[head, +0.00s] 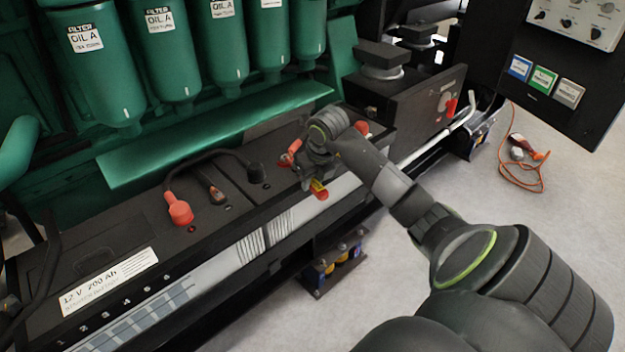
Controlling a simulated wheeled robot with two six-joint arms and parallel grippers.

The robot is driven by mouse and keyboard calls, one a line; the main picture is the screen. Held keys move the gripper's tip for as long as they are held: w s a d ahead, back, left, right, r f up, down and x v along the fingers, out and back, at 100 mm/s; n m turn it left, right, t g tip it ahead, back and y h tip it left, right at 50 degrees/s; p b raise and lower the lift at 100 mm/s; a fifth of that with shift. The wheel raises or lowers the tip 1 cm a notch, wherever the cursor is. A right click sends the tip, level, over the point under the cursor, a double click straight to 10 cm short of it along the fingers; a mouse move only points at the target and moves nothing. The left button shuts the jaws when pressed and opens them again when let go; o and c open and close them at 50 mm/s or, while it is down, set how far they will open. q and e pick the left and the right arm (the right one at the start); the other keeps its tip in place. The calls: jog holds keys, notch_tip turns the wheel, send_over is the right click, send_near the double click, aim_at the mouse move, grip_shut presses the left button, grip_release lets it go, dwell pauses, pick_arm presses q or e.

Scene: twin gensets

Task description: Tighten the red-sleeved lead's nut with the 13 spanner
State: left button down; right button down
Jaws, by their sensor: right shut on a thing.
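My right gripper (317,174) is over the far end of the black battery. It is shut on a tool with a red and yellow end (319,189), which looks like the spanner. Its size mark cannot be read and its jaw end is hidden. A red sleeve (290,155) shows just left of the gripper, close to it. The nut is hidden behind the gripper, so I cannot tell whether the tool touches it. Another red cap (180,208) sits on the battery's near part, with a black cable running to a black cap (256,172). My left gripper is not in view.
Green oil filters (160,50) hang above a green ledge (220,135) behind the battery (100,235). A dark box with a red switch (448,106) stands to the right. An orange cord (515,180) lies on the floor. Floor at right is otherwise mostly clear.

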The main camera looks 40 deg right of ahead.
jog(key=shift+d+f+n, duration=0.1)
jog(key=shift+n, duration=0.2)
jog(key=shift+d+n+y+b, duration=0.2)
jog(key=shift+n+y+b, duration=0.1)
jog(key=shift+n+b, duration=0.1)
jog(key=shift+d, duration=0.3)
jog(key=shift+n+b, duration=0.3)
jog(key=shift+b, duration=0.05)
